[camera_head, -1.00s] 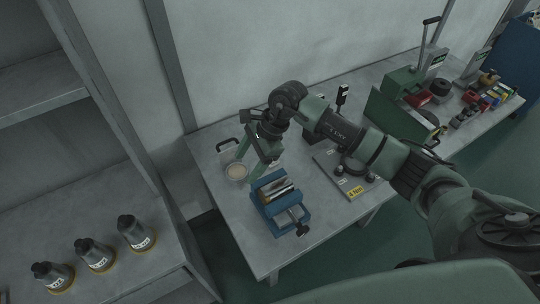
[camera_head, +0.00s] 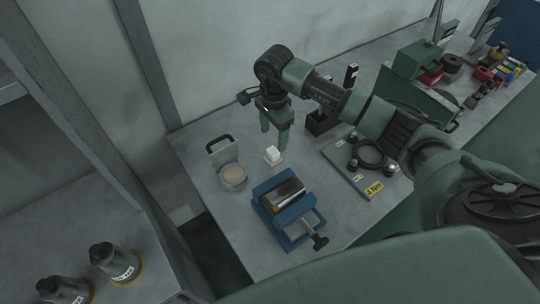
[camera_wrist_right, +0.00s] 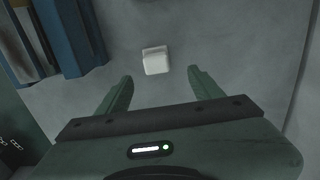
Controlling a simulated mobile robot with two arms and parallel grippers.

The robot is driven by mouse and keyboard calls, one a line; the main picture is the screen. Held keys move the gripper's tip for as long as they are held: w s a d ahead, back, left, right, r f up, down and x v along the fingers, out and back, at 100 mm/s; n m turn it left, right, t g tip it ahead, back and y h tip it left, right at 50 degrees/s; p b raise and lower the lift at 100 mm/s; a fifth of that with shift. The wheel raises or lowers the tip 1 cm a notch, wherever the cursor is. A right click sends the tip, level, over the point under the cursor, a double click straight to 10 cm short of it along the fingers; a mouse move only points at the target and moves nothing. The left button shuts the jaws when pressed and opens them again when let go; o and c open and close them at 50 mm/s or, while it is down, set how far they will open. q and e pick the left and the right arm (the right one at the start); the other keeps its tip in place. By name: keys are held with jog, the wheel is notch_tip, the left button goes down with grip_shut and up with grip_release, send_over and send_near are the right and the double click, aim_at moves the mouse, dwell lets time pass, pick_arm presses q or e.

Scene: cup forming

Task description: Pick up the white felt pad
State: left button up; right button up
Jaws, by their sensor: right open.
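The white felt pad (camera_head: 272,155) is a small white block on the grey table, between the round dish and the blue vise. It also shows in the right wrist view (camera_wrist_right: 156,60), just beyond the fingertips and roughly centred between them. My right gripper (camera_head: 273,140) is open and empty, with its fingers pointing down above and behind the pad. In the right wrist view its two green fingers (camera_wrist_right: 160,75) are spread apart and do not touch the pad. My left gripper is not in view.
A blue vise (camera_head: 287,205) holding a metal piece stands in front of the pad. A round dish (camera_head: 232,176) with a tan filling and a hinged plate (camera_head: 222,152) are to the left. A base plate (camera_head: 352,172) with a black ring lies to the right.

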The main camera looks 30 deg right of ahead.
aim_at(273, 150)
jog(key=shift+f, duration=0.5)
jog(key=shift+f+p, duration=0.35)
jog(key=shift+f, duration=0.05)
jog(key=shift+s+a+f, duration=0.1)
jog(key=shift+s+f, duration=0.1)
jog(key=shift+f, duration=0.15)
notch_tip(273, 150, down, 4)
jog(key=shift+s+a+f+p, duration=0.15)
jog(key=shift+f+p, duration=0.1)
jog(key=shift+p, duration=0.95)
jog(key=shift+f, duration=0.25)
jog(key=c, duration=1.4)
grip_shut()
jog(key=shift+r, duration=0.15)
notch_tip(273, 150, up, 20)
jog(key=b, duration=0.4)
jog(key=shift+b, duration=0.3)
